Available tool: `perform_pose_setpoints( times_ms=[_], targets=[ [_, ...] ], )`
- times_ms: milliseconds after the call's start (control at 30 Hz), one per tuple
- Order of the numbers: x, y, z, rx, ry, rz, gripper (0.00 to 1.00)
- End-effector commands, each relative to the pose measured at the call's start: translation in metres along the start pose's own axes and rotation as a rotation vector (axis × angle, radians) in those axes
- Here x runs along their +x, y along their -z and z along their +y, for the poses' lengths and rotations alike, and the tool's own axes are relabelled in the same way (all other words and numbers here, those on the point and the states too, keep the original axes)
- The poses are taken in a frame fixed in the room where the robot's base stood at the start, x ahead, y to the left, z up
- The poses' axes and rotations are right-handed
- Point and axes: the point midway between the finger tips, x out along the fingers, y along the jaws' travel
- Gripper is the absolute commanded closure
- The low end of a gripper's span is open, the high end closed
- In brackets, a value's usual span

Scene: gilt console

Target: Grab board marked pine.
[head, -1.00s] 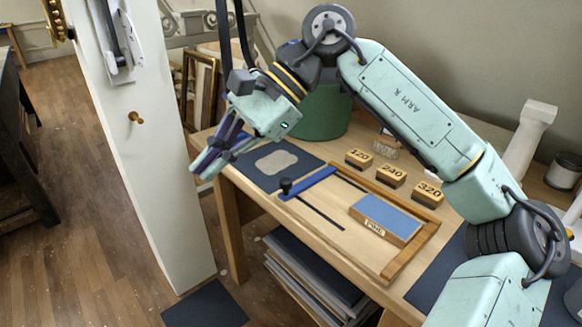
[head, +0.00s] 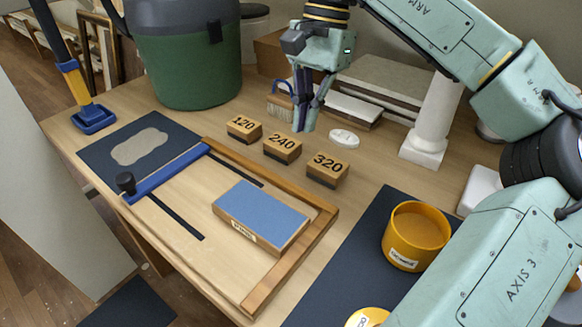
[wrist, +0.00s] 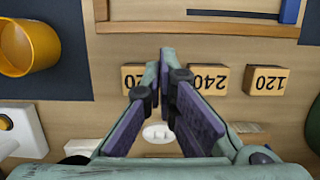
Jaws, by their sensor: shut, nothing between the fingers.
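The board marked pine (head: 262,213) is a flat wooden block with a blue top and a label on its front edge. It lies inside the wooden frame (head: 318,228) on the table, towards the frame's right side. My gripper (head: 301,128) is shut and empty, pointing down beyond the board, near the 240 block (head: 282,148) and the 320 block (head: 327,169). In the wrist view my gripper's fingers (wrist: 167,58) meet over the row of numbered blocks. I cannot make out the board in the wrist view.
The 120 block (head: 243,128) stands left of the others. A blue bar with a black knob (head: 126,184) crosses the frame's left side. A yellow pot (head: 415,236) stands on a dark mat at right. A green bin (head: 187,55) and white column (head: 432,120) stand behind.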

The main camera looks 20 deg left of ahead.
Motion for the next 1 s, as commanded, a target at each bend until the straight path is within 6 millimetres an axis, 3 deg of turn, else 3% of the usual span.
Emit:
perform_pose_setpoints(
  times_ms=[400,700,1000],
  targets=[
    [0.086,-0.002,0.0,-0.002,-0.001,-0.003,1.0],
    [0.093,-0.037,-0.001,-0.002,0.002,-0.001,1.0],
    [0.095,-0.04,-0.001,0.0,0.002,-0.002,1.0]
  ],
)
